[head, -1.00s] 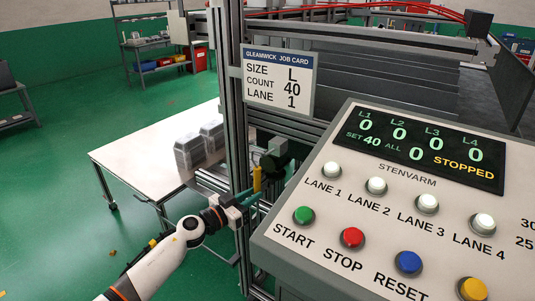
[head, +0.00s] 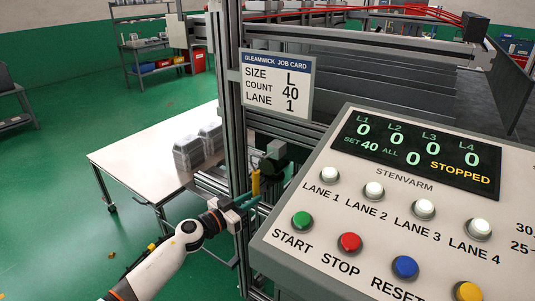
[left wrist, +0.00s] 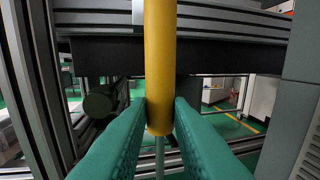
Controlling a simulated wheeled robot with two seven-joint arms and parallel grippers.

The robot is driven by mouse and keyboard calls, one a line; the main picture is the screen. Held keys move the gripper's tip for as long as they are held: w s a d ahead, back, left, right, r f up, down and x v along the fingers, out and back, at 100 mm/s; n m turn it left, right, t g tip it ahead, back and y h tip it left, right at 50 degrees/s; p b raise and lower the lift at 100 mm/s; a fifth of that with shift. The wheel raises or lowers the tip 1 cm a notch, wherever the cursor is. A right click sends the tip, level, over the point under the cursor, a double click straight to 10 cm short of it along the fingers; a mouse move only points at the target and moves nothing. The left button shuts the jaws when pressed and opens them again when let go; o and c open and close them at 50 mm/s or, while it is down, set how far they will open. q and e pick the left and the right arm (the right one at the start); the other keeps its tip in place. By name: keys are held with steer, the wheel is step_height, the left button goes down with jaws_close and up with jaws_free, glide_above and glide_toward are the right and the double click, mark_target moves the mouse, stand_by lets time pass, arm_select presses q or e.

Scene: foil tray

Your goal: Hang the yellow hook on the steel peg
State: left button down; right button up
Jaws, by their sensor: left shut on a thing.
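My left gripper (head: 254,198) has teal fingers and is shut on the yellow hook (head: 256,181). The hook stands upright between the fingertips, beside the aluminium frame and left of the control panel. In the left wrist view the hook (left wrist: 160,60) is a thick yellow bar running up out of the picture, so its upper end is hidden there. A thin pale rod (left wrist: 160,155) shows below it, between the fingers; I cannot tell whether this is the steel peg. I cannot make out the peg surely in the head view. My right gripper is not in view.
An aluminium post (head: 230,130) rises close behind my left gripper. A dark round part (head: 273,164) sits just beyond the hook. The control panel (head: 290,235) is close on the right. A white table (head: 130,155) with foil trays (head: 188,153) stands at the left.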

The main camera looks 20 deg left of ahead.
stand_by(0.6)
arm_select(q)
steer(key=shift+a+x, duration=0.25)
steer(key=shift+x, duration=1.1)
steer(key=shift+a+b+x, duration=0.25)
steer(key=shift+b+x, duration=0.2)
steer(key=shift+x, duration=1.05)
steer(key=shift+w+p, duration=0.15)
steer(key=shift+p, duration=0.15)
steer(key=shift+f+b, duration=0.65)
steer(key=shift+f, duration=0.35)
stand_by(0.5)
stand_by(0.4)
steer(key=c, duration=1.2)
jaws_free()
steer(key=shift+c, duration=0.2)
steer(key=shift+a, duration=0.1)
